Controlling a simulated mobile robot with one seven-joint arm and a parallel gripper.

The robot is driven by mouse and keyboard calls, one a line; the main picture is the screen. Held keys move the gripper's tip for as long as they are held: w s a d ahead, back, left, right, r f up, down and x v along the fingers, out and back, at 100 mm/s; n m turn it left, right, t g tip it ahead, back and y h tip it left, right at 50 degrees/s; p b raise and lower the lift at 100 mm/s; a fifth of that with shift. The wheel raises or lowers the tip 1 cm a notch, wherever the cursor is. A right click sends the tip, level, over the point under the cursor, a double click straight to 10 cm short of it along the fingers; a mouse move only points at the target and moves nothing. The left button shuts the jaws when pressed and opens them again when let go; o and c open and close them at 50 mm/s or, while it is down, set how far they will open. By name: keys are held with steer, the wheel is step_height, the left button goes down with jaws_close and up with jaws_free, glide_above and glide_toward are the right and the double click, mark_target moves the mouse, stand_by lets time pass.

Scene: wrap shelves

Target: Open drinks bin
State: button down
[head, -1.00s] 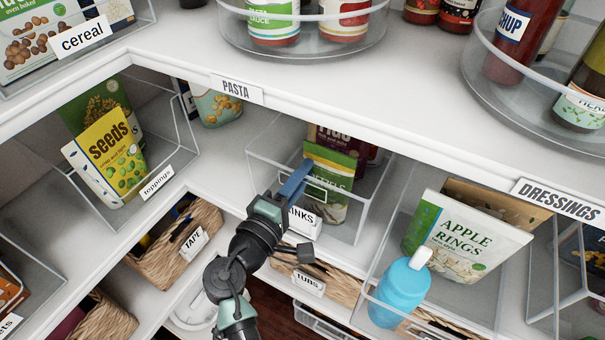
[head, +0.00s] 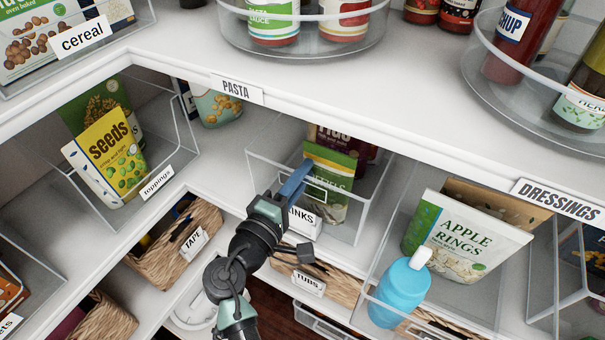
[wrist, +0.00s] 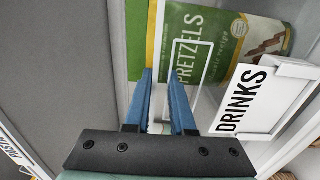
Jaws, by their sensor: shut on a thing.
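The drinks bin (head: 352,234) is a clear bin on the shelf under the pasta edge. Its white DRINKS label (head: 308,221) is partly hidden by my gripper in the head view; it shows whole in the wrist view (wrist: 243,100). A green pretzels bag (head: 327,182) stands inside the bin, and it also shows in the wrist view (wrist: 232,40). My gripper (head: 303,170) has blue fingers and is at the bin's front. In the wrist view its fingertips (wrist: 163,77) are shut at a thin pale rectangular handle (wrist: 208,66) on the bin front.
The toppings bin (head: 172,140) is on the left. The upper shelf edge (head: 330,118) overhangs the bin. Baskets labelled TAPE (head: 165,262) and TUBS (head: 340,285) sit below.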

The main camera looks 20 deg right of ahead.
steer(key=v, duration=1.5)
steer(key=shift+p, duration=0.35)
steer(key=c, duration=0.8)
jaws_free()
steer(key=shift+o, duration=0.2)
steer(key=b+v, duration=0.1)
steer(key=v, duration=1.2)
